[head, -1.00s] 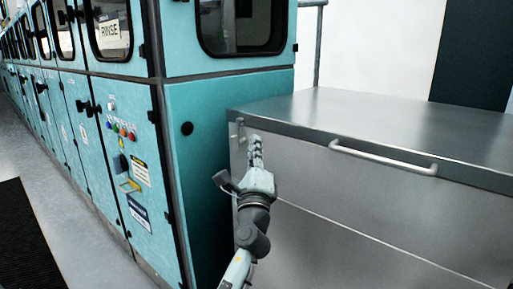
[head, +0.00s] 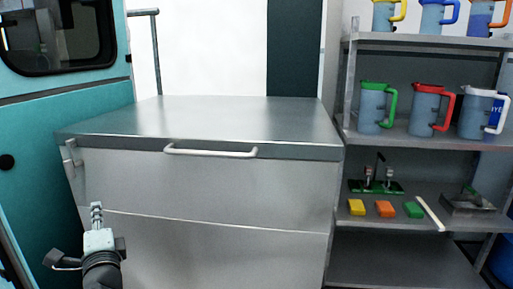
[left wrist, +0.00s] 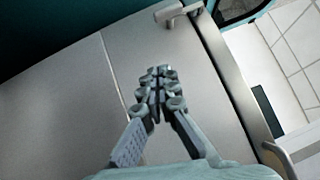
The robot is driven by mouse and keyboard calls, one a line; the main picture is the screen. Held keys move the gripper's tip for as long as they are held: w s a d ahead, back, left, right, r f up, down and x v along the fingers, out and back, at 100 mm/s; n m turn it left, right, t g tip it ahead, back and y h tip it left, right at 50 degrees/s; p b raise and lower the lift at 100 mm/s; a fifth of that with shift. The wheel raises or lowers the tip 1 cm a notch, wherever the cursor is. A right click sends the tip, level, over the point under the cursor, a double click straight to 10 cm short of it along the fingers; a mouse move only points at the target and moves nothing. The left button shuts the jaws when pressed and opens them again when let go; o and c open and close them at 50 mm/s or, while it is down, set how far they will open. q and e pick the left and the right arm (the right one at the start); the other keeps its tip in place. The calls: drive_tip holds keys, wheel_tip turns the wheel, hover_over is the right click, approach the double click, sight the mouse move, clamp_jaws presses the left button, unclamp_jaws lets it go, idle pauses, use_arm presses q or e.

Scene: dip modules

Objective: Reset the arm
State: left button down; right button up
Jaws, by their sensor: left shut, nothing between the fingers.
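My left gripper (head: 96,208) is at the lower left of the head view, in front of the left part of a steel cabinet (head: 200,185). Its fingers are together with nothing between them. In the left wrist view the shut fingers (left wrist: 160,80) point at the cabinet's front panel (left wrist: 60,100). The picture does not settle whether they touch it. My right gripper is in neither view now.
The cabinet has a white handle (head: 210,152) and a bare top (head: 210,115). A teal machine (head: 60,110) stands on the left. A grey shelf (head: 430,140) on the right holds pitchers with coloured handles, a green-based stand (head: 376,186), coloured blocks and a metal tray (head: 466,203).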

use_arm(q)
drive_tip(key=s+d+f+n+g+h, duration=0.25)
drive_tip(key=s+f, duration=0.25)
drive_tip(key=f, duration=0.8)
drive_tip(key=s+d+f+n+g+h, duration=0.15)
drive_tip(key=s+f+n+g, duration=0.25)
drive_tip(key=f, duration=0.8)
drive_tip(key=s+d+f+n+g+h, duration=0.2)
drive_tip(key=s+d+f+g+h, duration=0.1)
drive_tip(key=s+f, duration=0.5)
drive_tip(key=s+d+f+n+g+h, duration=0.2)
drive_tip(key=s+d+f+n+g, duration=0.1)
drive_tip(key=s+f, duration=0.6)
drive_tip(key=shift+s+d+g+h, duration=0.4)
drive_tip(key=shift+s+d+g, duration=0.05)
drive_tip(key=shift+s+d, duration=0.6)
